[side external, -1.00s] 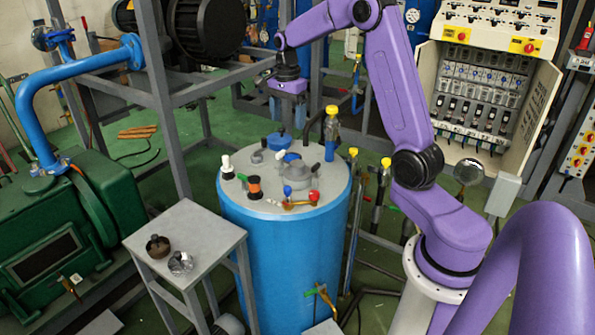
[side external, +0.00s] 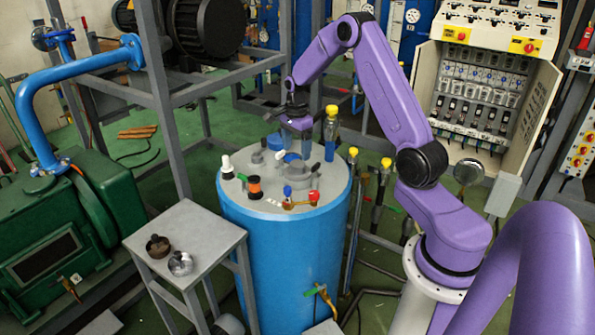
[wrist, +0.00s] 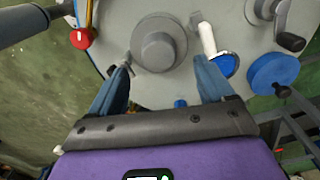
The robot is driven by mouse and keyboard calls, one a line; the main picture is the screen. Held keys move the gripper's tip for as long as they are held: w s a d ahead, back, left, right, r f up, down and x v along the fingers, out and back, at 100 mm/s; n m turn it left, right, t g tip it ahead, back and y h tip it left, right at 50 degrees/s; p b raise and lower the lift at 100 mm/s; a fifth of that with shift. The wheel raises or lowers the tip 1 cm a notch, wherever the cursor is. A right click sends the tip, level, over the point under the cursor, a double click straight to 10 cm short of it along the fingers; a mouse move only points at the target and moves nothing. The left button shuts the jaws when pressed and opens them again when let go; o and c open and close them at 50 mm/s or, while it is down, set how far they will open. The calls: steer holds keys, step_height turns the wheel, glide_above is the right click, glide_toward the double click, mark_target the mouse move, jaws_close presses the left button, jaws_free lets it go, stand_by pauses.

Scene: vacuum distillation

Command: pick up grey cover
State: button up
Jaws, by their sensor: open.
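The grey cover (side external: 293,184) is a round stepped disc on top of the blue tank (side external: 285,265). In the wrist view the grey cover (wrist: 158,45) shows from above, with a smaller raised round centre. My gripper (side external: 305,157) is above the tank top, over the cover. Its blue fingers are open and empty. In the wrist view my gripper (wrist: 165,66) has its fingertips on either side of the cover's near edge. I cannot tell how high the fingertips are above the cover.
Close by in the wrist view are a white rod (wrist: 207,38), a blue disc (wrist: 225,66) and a red knob (wrist: 80,38). A yellow-topped valve (side external: 331,125) stands at the tank's back edge. A grey stand (side external: 205,232) with two small parts is on the left.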

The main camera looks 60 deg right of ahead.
mark_target(298, 162)
steer(key=shift+s+d+f, duration=0.1)
steer(key=shift+s+f, duration=0.05)
steer(key=shift+f, duration=2.75)
steer(key=c, duration=1.3)
